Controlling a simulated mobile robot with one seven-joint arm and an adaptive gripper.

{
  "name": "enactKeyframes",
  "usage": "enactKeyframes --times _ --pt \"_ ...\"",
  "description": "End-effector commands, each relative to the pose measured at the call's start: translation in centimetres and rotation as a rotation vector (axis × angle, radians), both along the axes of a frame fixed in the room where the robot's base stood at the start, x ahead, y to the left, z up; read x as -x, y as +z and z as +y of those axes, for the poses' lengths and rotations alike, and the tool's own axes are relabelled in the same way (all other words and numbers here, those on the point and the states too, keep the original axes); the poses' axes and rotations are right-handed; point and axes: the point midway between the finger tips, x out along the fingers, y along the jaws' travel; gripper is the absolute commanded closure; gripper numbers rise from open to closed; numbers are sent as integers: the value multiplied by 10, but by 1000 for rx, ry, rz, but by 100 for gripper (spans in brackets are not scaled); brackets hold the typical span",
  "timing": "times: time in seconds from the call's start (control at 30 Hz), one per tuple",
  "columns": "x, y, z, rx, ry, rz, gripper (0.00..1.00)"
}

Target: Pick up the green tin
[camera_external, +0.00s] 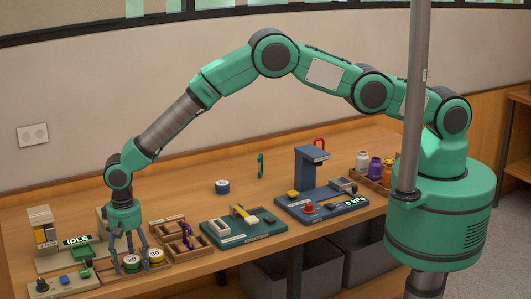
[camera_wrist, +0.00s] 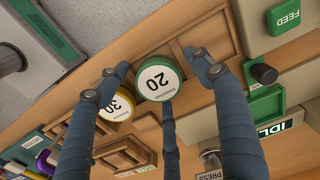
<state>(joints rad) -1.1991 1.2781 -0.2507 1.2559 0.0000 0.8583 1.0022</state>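The green tin, a round tin with a white lid marked 20, stands in the wooden tray at the left of the bench in the external view (camera_external: 132,263). It also shows in the middle of the wrist view (camera_wrist: 159,84). My gripper (camera_external: 129,254) points down over it, and in the wrist view its three fingers (camera_wrist: 158,77) are spread around the tin. Small gaps show between the tin and the two side fingers. The third finger is close to its edge; whether it touches is unclear. The tin's lower side is mostly hidden.
A yellow tin (camera_external: 154,256) marked 30 stands right beside the green one, close to a finger. A press station (camera_external: 78,253) with an IDLE sign is to the left. A wooden divided tray (camera_external: 178,238) lies to the right. A blue tin (camera_external: 222,187) stands farther back.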

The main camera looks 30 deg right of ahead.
Motion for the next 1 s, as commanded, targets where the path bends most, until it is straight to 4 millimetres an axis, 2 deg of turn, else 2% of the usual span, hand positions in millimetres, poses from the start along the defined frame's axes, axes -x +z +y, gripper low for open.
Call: enactKeyframes --times 0.03,0.2,0.67,0.87,1.0 --pt "0 0 0 0 0 0 48" --pt "0 0 0 0 0 0 78" --pt "0 3 0 -1 0 0 79" --pt "0 14 1 -2 0 -1 79" --pt "0 28 1 -2 0 -1 79"
